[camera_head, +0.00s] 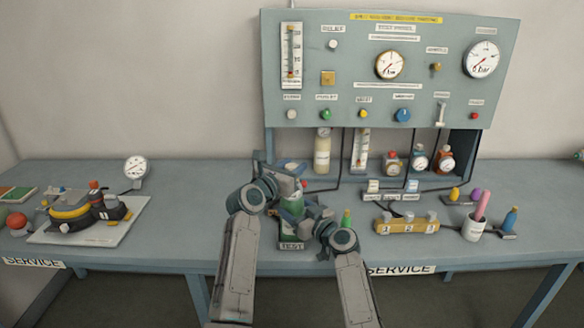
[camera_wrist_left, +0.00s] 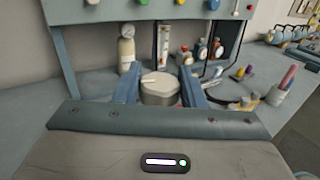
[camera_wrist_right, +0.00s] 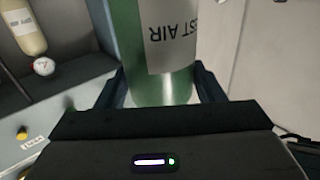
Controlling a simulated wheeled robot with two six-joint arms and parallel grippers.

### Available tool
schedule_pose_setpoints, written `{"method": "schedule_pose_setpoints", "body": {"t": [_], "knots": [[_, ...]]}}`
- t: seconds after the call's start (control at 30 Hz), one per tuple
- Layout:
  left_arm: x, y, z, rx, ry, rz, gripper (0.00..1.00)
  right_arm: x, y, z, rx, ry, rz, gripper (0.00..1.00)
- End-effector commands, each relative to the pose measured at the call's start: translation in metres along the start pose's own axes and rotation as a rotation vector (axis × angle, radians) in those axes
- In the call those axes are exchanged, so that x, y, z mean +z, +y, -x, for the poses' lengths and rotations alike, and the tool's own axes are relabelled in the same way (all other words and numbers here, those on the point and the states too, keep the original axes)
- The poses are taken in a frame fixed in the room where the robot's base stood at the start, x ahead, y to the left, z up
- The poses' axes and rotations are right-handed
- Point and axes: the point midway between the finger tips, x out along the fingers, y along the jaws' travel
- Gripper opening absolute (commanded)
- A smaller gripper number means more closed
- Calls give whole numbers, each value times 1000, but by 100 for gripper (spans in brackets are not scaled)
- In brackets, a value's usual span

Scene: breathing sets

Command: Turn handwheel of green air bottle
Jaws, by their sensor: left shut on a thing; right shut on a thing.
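The green air bottle (camera_head: 292,208) stands upright at a stand labelled TEST (camera_head: 291,246), partly hidden by my arms. In the right wrist view its green body (camera_wrist_right: 165,90) carries a white label reading TEST AIR, upside down there. My right gripper (camera_wrist_right: 162,88) is shut on the bottle body, one finger on each side. My left gripper (camera_head: 288,180) is over the bottle's top. In the left wrist view it is shut on a round grey handwheel (camera_wrist_left: 160,92) with a pale bar on its face. The handwheel is mostly hidden in the head view.
A panel (camera_head: 350,70) with gauges and knobs stands behind, with small bottles below it. A yellow numbered block (camera_head: 407,224), a cup (camera_head: 474,231) and a small green-topped item (camera_head: 347,218) are to the right. A white board (camera_head: 90,228) with a yellow-black device lies left.

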Motion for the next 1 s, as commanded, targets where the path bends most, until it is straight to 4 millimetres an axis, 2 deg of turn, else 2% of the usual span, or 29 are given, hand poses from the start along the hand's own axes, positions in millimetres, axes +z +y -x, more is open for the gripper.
{"method": "schedule_pose_setpoints", "body": {"t": [0.03, 0.07, 0.17, 0.57, 0.77, 1.0], "knots": [[-1, 1, 0, 1, 2, -2, 14, -1, -1, 0, -2, 2, 1, 7], [-1, 1, 0, 1, 2, -2, 39, -1, -1, 0, -2, 2, 1, 7], [-1, 1, 0, 0, 2, -2, 58, -1, -1, 0, -1, 2, 0, 7], [0, 1, 6, 0, -1, -1, 59, -1, 0, 0, -1, 1, -1, 7], [-1, 1, 36, 1, 1, -2, 59, -1, 0, 0, 0, 1, -1, 7], [-2, 1, 85, 2, 1, -2, 59, -1, 0, 0, 0, 1, -1, 7]]}}
